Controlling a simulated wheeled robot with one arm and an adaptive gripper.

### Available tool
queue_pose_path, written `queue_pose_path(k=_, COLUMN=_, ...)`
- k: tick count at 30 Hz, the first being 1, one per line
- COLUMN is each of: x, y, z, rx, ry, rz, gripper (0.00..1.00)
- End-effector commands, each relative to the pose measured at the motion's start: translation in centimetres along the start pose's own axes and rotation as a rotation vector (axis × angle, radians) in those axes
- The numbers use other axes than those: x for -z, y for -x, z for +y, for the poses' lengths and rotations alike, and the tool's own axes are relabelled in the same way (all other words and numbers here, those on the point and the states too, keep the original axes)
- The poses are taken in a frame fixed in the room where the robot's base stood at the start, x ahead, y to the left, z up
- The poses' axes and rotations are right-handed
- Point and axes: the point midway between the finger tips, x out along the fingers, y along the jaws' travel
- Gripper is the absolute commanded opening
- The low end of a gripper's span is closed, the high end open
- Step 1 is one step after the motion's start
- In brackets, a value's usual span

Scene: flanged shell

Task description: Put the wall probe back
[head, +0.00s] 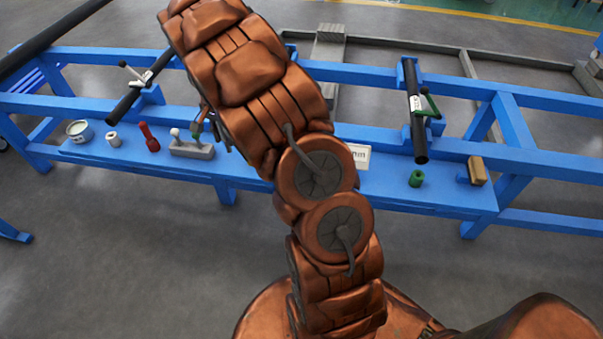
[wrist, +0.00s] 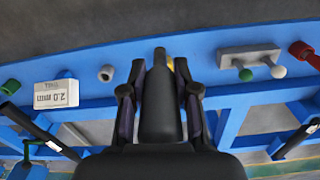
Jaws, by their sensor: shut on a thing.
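In the wrist view my gripper (wrist: 158,92) is shut on a dark grey, bottle-shaped piece, which I take for the wall probe (wrist: 160,115). Its narrow end points at the blue shelf, and a small yellow spot shows beside that end. Whether it touches the shelf I cannot tell. A short pale grey hollow cylinder (wrist: 106,73) sits on the shelf left of the gripper. Left of that is the white readout box (wrist: 57,94) marked 2.0 mm; it shows partly in the head view (head: 361,156).
A grey stand (head: 192,150) with a white and a green ball is close by, then a red tool (head: 150,138), a pale ring (head: 113,139) and a white pot (head: 78,131). A green cylinder (head: 416,178) and tan block (head: 478,170) lie right. Black pipes (head: 415,115) cross the blue rails.

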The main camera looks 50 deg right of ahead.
Motion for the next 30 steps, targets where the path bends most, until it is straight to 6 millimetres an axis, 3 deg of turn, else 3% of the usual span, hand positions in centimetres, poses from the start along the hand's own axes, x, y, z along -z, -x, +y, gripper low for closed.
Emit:
queue_pose_path(k=1, x=1.4, y=-1.1, z=0.9, rx=0.001, ry=-0.104, rz=0.001, gripper=0.0)
queue_pose_path(k=6, x=5.5, y=-3.3, z=4.0, rx=0.001, ry=-0.477, rz=-0.001, gripper=0.0)
queue_pose_path(k=18, x=13.5, y=-8.1, z=12.8, rx=0.001, ry=-1.339, rz=-0.003, gripper=0.0)
queue_pose_path(k=24, x=15.8, y=-9.7, z=16.2, rx=-0.002, ry=-1.644, rz=-0.007, gripper=0.0)
queue_pose_path(k=30, x=16.6, y=-10.3, z=17.5, rx=-0.004, ry=-1.771, rz=-0.009, gripper=0.0)
